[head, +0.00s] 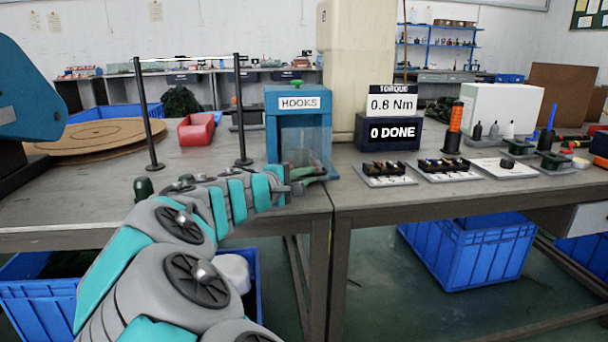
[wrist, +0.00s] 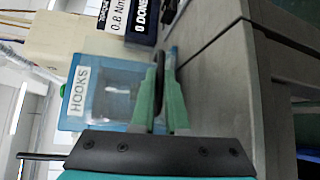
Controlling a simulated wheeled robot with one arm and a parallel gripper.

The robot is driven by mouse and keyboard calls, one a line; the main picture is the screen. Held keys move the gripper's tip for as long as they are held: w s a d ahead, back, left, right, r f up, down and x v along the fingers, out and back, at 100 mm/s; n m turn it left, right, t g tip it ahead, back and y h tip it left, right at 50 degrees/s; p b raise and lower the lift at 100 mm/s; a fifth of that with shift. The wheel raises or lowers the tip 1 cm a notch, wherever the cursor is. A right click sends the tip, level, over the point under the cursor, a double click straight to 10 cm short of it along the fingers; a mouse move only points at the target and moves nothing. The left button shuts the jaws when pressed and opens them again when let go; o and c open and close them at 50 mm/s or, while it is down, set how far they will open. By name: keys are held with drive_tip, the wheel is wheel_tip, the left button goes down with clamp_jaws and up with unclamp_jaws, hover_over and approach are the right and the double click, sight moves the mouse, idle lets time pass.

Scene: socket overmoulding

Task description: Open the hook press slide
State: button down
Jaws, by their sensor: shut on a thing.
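The hook press (head: 299,103) is a blue box labelled HOOKS with a clear front panel and a green knob on top. It stands at the table's front edge in the head view, and it shows turned on its side in the wrist view (wrist: 76,92). My gripper (head: 306,175) is at the lower front of the press. In the wrist view its two green fingers (wrist: 164,78) are close together on a small dark piece (wrist: 159,66), which looks like the slide's handle. The slide itself is mostly hidden behind the fingers, so I cannot tell how far it stands open.
A torque display (head: 388,133) reading 0 DONE stands right of the press. Trays of small parts (head: 385,181) lie on the right table. A red bin (head: 197,130) and a black post frame (head: 147,115) are to the left. Blue crates (head: 468,250) stand below.

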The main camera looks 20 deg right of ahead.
drive_tip(key=shift+s+a, duration=0.1)
drive_tip(key=shift+s, duration=0.1)
drive_tip(key=c, duration=0.9)
unclamp_jaws()
drive_tip(key=shift+c, duration=0.2)
drive_tip(key=shift+v, duration=3.9)
